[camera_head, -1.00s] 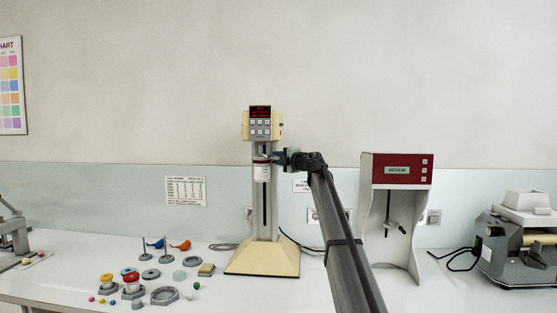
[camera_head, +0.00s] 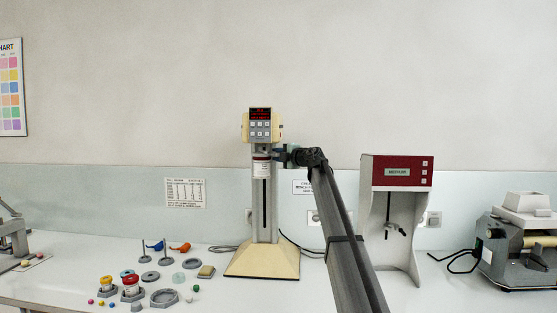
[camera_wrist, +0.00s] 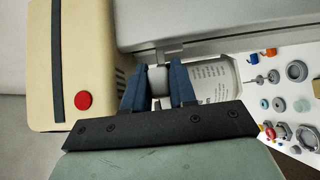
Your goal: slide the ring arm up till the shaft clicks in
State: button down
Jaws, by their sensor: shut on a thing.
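The cream mill stands mid-bench, with its display head (camera_head: 260,125) on top of a grey column (camera_head: 263,215) with a dark vertical slot. A white labelled jar (camera_head: 262,169) with a dark red band at its top hangs in front of the column, close under the head. It also shows in the wrist view (camera_wrist: 217,82). My gripper (camera_head: 283,155) is at the jar's upper right. In the wrist view its blue fingers (camera_wrist: 158,88) are shut on a grey grip of the ring arm (camera_wrist: 157,78), beside the jar. The ring itself and the shaft are largely hidden.
Loose rings, stands, jars and small coloured balls lie left of the mill's cream base (camera_head: 262,262). A red-topped mixer (camera_head: 397,172) stands to the right, with a roller machine (camera_head: 520,240) beyond it. The space below the jar is clear.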

jog(key=c, duration=1.2)
grip_release()
jog(key=shift+w+r, duration=0.1)
jog(key=shift+r, duration=0.75)
jog(key=shift+o, duration=1)
jog(key=shift+f, duration=0.35)
jog(key=f+v, duration=0.3)
jog(key=v, duration=1.1)
jog(key=w+d+r+m+t+h, duration=0.1)
jog(key=d+r+m+t+h, duration=0.4)
jog(key=m, duration=0.6)
jog(key=w+d+r+m+t+h, duration=0.25)
jog(key=d+m+t+h, duration=0.45)
jog(key=m, duration=0.5)
jog(key=d+f+m+g+h, duration=0.25)
jog(key=f+m+g, duration=0.35)
jog(key=f+m, duration=0.5)
jog(key=s+a+f+m+g+y, duration=0.2)
jog(key=a+f+y, duration=0.1)
jog(key=f, duration=0.5)
jog(key=s+a+f+m+g+y, duration=0.2)
jog(key=a+f+y, duration=0.1)
jog(key=f, duration=0.5)
jog(key=shift+a, duration=0.55)
